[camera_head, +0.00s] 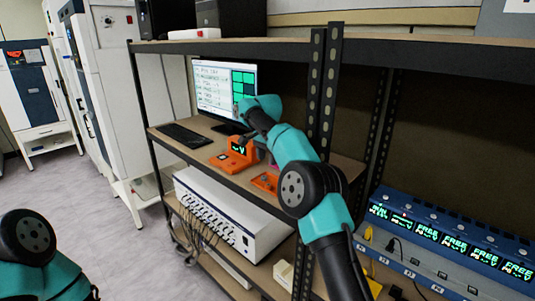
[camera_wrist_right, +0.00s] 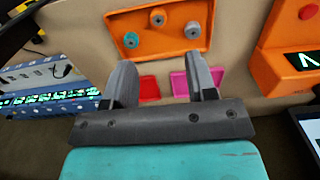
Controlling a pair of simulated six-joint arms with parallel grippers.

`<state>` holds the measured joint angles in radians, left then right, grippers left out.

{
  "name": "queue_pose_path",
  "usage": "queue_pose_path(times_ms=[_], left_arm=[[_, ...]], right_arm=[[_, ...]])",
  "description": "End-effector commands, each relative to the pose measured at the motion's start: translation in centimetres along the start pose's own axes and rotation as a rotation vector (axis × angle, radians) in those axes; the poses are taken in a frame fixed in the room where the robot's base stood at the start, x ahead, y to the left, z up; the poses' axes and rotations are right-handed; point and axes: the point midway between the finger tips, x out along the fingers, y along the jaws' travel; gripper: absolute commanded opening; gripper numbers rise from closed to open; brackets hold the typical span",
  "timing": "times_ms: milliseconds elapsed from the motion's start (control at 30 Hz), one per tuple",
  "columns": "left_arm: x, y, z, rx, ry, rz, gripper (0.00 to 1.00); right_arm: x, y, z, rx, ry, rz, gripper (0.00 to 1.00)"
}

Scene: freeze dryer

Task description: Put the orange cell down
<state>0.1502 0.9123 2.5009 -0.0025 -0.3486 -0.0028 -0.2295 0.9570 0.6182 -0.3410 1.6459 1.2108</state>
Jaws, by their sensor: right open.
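My right gripper (camera_wrist_right: 162,80) is open, with nothing between its fingers in the right wrist view. Its fingers point over the middle shelf toward an orange tray (camera_wrist_right: 172,46), which also shows in the head view (camera_head: 265,183). Three small round cells stand in this tray: a teal-sided one (camera_wrist_right: 131,40), one at its top (camera_wrist_right: 158,18) and one at its right (camera_wrist_right: 192,29). My left gripper is out of view.
An orange tester (camera_head: 236,156) with a lit display stands beside the tray. A red tray (camera_wrist_right: 149,88) and a pink tray (camera_wrist_right: 180,85) lie near my fingers. A monitor (camera_head: 222,90), keyboard (camera_head: 183,135) and shelf post (camera_head: 326,90) are close. A blue charger (camera_head: 450,238) stands at right.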

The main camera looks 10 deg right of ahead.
Motion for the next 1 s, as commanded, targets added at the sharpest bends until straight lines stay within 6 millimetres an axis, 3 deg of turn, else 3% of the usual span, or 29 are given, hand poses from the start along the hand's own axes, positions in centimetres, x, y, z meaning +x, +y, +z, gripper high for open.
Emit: queue_pose_path(times_ms=[300, 1000], left_arm=[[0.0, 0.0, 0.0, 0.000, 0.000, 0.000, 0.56], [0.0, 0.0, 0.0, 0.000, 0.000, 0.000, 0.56]], right_arm=[[-1.5, 0.0, 0.0, 0.001, 0.000, 0.000, 0.52], [-1.2, -0.7, 0.9, -0.043, 0.001, -0.037, 0.52]])
